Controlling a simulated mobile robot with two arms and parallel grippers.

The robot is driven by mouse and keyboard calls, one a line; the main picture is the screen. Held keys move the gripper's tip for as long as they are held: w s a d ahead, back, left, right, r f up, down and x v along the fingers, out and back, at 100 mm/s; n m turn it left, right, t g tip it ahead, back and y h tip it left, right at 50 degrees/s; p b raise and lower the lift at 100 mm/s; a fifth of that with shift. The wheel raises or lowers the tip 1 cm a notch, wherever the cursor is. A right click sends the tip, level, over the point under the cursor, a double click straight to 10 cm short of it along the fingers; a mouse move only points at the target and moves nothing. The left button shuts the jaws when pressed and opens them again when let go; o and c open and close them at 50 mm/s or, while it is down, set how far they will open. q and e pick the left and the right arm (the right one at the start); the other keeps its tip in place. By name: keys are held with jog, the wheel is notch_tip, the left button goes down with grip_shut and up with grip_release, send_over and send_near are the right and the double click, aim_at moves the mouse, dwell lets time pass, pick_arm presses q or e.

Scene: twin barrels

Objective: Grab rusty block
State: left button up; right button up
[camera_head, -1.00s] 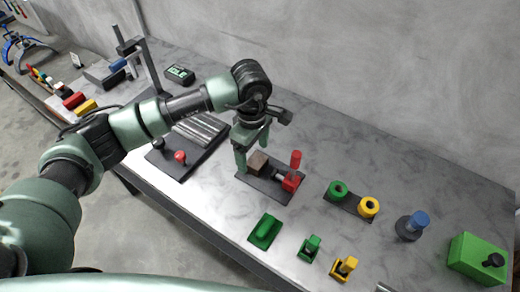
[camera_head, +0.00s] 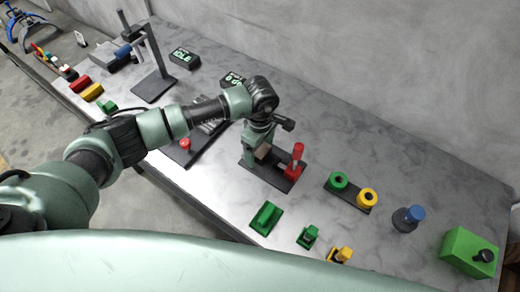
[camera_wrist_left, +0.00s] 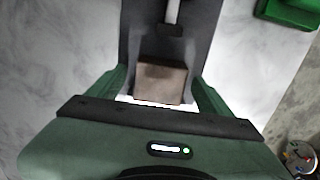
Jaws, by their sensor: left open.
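The rusty block (camera_head: 263,151) is a small brown cube on a dark base plate (camera_head: 270,174) with a red-handled clamp (camera_head: 296,160). In the left wrist view the block (camera_wrist_left: 160,82) lies between the two green fingers, with a gap showing on each side. My left gripper (camera_head: 259,152) is open, pointing down over the plate with its fingers on either side of the block. It hides part of the block in the head view. My right gripper is not in view.
A grey rod (camera_wrist_left: 172,14) of the clamp points at the block. A green block (camera_head: 266,217) lies in front, and green and yellow rings (camera_head: 338,181) stand to the right. A panel with a red knob (camera_head: 184,146) is to the left.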

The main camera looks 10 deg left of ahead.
pick_arm(q)
grip_shut()
jog(key=shift+w, duration=0.1)
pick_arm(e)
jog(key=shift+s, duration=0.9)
pick_arm(q)
jog(key=shift+r, duration=0.15)
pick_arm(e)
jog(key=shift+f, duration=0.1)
